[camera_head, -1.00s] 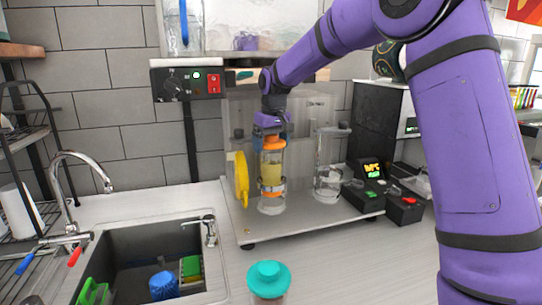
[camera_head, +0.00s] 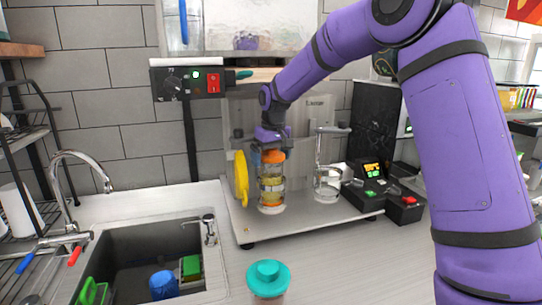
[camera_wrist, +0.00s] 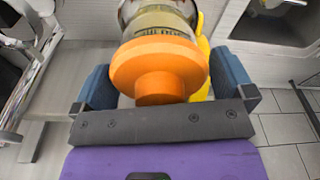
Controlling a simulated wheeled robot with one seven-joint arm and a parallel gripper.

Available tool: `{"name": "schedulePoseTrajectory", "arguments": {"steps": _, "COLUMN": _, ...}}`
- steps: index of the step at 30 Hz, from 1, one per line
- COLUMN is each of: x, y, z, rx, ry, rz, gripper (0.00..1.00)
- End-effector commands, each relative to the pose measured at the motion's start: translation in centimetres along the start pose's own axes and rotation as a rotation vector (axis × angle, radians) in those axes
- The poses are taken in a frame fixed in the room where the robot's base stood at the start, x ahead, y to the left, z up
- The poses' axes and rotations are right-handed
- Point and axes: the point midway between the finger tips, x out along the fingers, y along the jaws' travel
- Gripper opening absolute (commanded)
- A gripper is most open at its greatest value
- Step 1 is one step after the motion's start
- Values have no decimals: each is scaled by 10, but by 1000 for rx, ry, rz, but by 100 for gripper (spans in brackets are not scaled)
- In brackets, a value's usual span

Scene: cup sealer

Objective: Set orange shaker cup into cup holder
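The orange shaker cup (camera_head: 272,196) has an orange lid, a clear body and yellowish contents. It stands upright at the left cup position of the sealing machine, its lower part at the clear cup holder (camera_head: 271,209). I cannot tell holder wall from cup wall there. My gripper (camera_head: 270,150) points down over the lid. The cup's base is hidden in the wrist view.
A second clear holder (camera_head: 327,186) stands to the right, beside a control box (camera_head: 373,186) with a lit display. A teal-lidded cup (camera_head: 268,278) is on the counter, right of the sink (camera_head: 135,240).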

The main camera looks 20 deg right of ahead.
Motion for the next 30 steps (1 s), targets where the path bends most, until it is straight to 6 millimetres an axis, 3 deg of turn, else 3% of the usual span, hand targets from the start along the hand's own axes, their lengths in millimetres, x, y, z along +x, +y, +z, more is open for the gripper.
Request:
{"name": "schedulePoseTrajectory", "arguments": {"steps": 10, "x": -12, "y": 0, "z": -1, "rx": 0, "ry": 2, "rz": 0, "gripper": 100}}
{"name": "schedulePoseTrajectory", "arguments": {"steps": 24, "x": -100, "y": 0, "z": -1, "rx": 1, "ry": 2, "rz": 1, "gripper": 100}}
{"name": "schedulePoseTrajectory", "arguments": {"steps": 30, "x": -121, "y": 0, "z": -1, "rx": 1, "ry": 1, "rz": 0, "gripper": 100}}
